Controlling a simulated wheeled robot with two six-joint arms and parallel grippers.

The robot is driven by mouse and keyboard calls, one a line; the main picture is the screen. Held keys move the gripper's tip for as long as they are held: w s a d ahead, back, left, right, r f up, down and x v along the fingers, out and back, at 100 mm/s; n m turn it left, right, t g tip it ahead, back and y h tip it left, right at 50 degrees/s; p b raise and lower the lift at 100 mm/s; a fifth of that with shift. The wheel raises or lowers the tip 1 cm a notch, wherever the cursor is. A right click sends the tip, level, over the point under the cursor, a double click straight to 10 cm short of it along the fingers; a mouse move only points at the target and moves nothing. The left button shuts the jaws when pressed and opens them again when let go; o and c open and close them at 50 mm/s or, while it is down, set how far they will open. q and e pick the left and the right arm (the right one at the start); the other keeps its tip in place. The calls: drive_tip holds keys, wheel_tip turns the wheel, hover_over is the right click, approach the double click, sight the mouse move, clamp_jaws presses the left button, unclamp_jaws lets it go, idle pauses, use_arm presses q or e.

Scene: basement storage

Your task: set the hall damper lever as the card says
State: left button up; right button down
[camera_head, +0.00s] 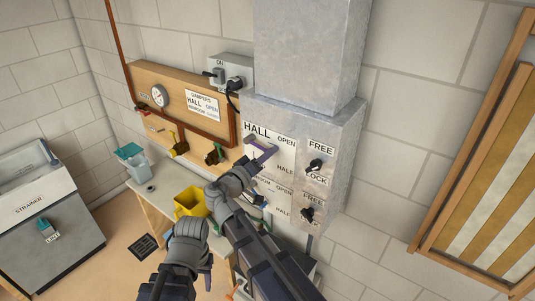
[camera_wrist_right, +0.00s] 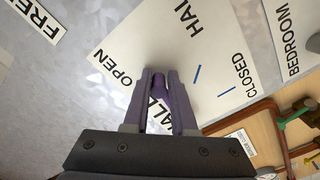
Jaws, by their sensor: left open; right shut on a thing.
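The card (camera_head: 203,104) on the wooden board reads HALL OPEN and BEDROOM CLOSED, the last word small. The hall damper plate (camera_head: 285,155) on the metal duct carries the labels OPEN, HALF and CLOSED; it also shows in the right wrist view (camera_wrist_right: 215,45). My right gripper (camera_head: 264,149) is at this plate. Its purple fingers (camera_wrist_right: 160,88) are shut on the dark hall lever knob (camera_wrist_right: 158,84), near OPEN and HALF. The rest of the lever is hidden. The hall FREE/LOCK knob (camera_head: 316,165) is right of the plate. My left gripper (camera_head: 206,270) is low and away from the plate, open and empty.
The bedroom plate (camera_head: 283,200) and its lock knob (camera_head: 308,213) sit just below. A switch box (camera_head: 230,72) is above left. A table with a yellow bin (camera_head: 190,202) stands below the board. A strainer cabinet (camera_head: 45,225) stands at left.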

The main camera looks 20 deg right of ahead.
drive_tip(key=shift+r+n, duration=0.3)
drive_tip(key=shift+r, duration=0.1)
drive_tip(key=shift+r+p, duration=0.3)
drive_tip(key=shift+p, duration=0.15)
drive_tip(key=shift+w+r, duration=0.1)
drive_tip(key=shift+r, duration=0.05)
drive_tip(key=c, duration=0.8)
unclamp_jaws()
drive_tip(key=shift+a, duration=0.15)
